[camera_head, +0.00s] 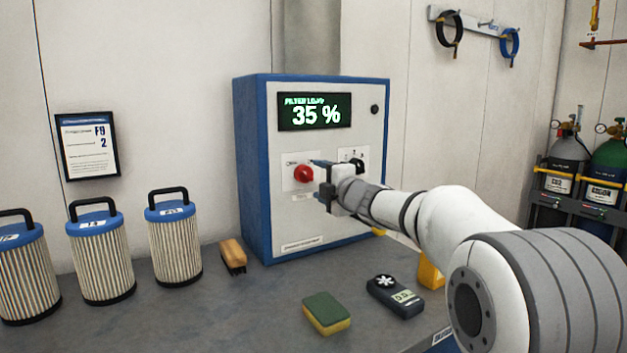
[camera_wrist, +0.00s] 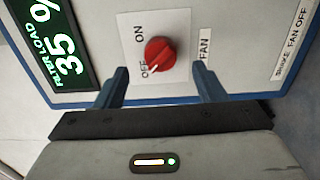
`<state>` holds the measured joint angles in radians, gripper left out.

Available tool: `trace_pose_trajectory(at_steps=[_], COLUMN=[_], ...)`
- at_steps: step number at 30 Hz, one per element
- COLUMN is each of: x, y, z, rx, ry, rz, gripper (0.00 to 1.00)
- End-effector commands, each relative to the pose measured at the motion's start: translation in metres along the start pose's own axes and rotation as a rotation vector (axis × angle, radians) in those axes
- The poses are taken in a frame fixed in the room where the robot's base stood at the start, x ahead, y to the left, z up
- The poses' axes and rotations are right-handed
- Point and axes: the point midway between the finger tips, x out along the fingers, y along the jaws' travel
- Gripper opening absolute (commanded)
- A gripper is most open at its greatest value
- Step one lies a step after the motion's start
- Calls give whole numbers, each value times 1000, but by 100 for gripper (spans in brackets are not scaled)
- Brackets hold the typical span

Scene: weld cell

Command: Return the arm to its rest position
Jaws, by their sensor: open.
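My arm reaches in from the right in the head view. My gripper (camera_head: 322,182) is open and empty in front of the blue-and-white filter cabinet (camera_head: 256,170). Its two fingers also show in the wrist view (camera_wrist: 161,72), spread wide. A red knob (camera_head: 303,174) sits on the cabinet front, just beyond the fingertips. In the wrist view the knob (camera_wrist: 160,52) lies in the gap between the fingers' lines, apart from both. Its pale mark points toward the OFF label. The display (camera_head: 314,112) reads 35 %.
Several filter cartridges (camera_head: 174,240) stand at the left on the grey bench (camera_head: 230,315). Gas cylinders (camera_head: 606,172) stand at the right.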

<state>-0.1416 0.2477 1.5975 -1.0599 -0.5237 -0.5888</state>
Motion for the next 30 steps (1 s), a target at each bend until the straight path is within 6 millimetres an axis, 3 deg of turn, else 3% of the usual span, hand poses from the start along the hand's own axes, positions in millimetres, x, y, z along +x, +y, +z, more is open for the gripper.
trace_pose_trajectory(at_steps=[6, 16, 20, 23, 27, 30], x=[-20, -22, -39, -76, -161, -232], y=[0, 1, 8, 10, -13, -42], z=[1, 1, 15, 37, 60, 56], rx=[-1, 4, 90, 259, 607, 866], ry=[0, -5, -95, -261, -577, -801], rz=[0, -1, -27, -80, -192, -280], gripper=[64, 64, 64, 64, 64, 64])
